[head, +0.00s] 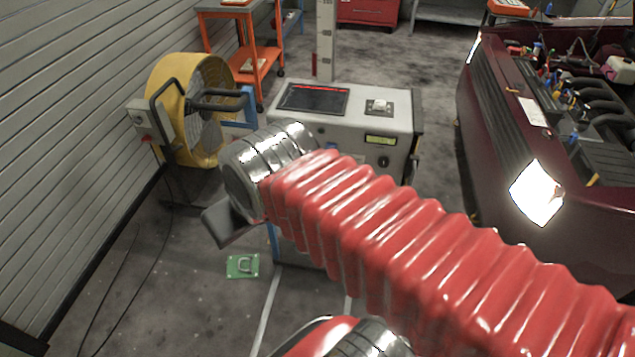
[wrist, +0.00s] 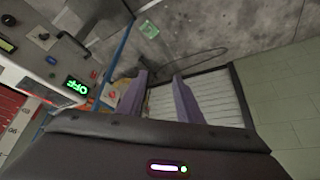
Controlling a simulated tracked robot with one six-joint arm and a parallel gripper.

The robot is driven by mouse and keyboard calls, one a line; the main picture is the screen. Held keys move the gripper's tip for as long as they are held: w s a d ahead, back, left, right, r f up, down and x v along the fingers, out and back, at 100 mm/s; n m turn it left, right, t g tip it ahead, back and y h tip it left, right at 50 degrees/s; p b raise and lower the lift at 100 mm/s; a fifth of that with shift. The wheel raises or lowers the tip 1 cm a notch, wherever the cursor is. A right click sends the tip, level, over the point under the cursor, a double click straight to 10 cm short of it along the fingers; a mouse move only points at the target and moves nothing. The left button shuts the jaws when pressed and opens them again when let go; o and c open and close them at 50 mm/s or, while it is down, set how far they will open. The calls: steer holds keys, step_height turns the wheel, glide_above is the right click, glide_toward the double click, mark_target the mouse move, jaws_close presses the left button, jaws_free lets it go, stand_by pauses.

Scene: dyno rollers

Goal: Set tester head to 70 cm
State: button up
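A light grey tester cabinet (head: 345,125) stands in the middle of the head view, with a dark screen (head: 313,98), a small lit display (head: 380,140) and a black knob (head: 383,161). A pale upright post (head: 326,40) with marks rises behind it; its top is out of view. I cannot single out the tester head. In the wrist view a panel with a green display reading OFF (wrist: 76,86) is at upper left, near a red and white strip with marks (wrist: 14,125). My gripper (wrist: 160,82) is open and empty; in the head view one dark finger shows (head: 230,222).
A yellow fan (head: 172,100) stands left of the cabinet by the slatted wall. An orange cart (head: 258,62) is behind it. A dark red car with its engine bay open (head: 500,110) fills the right. A green plate (head: 242,266) lies on the floor. My red-sleeved arm hides the cabinet's lower part.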

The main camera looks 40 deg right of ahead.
steer(key=w+d+f+n+t+h, duration=0.2)
steer(key=w+d+f+n, duration=0.1)
steer(key=w+d+f, duration=0.55)
steer(key=w+d+f+n+t+h, duration=0.1)
steer(key=w+d+f+n+t, duration=0.15)
steer(key=w+d+f, duration=0.6)
steer(key=w+d+f+n+t+h, duration=0.2)
steer(key=w+d+f+n, duration=0.15)
steer(key=d+f, duration=0.45)
steer(key=s+d+f+n+t+h, duration=0.1)
steer(key=s+d+f+n+h, duration=0.1)
steer(key=s+d+f, duration=0.3)
steer(key=s+f, duration=0.2)
steer(key=s, duration=0.1)
steer(key=shift+s+d+t+h, duration=0.2)
steer(key=shift+d+t+h, duration=0.1)
steer(key=shift+d+t, duration=0.05)
steer(key=shift+f, duration=0.1)
steer(key=x, duration=1.4)
steer(key=shift+s, duration=0.1)
steer(key=shift+c, duration=0.5)
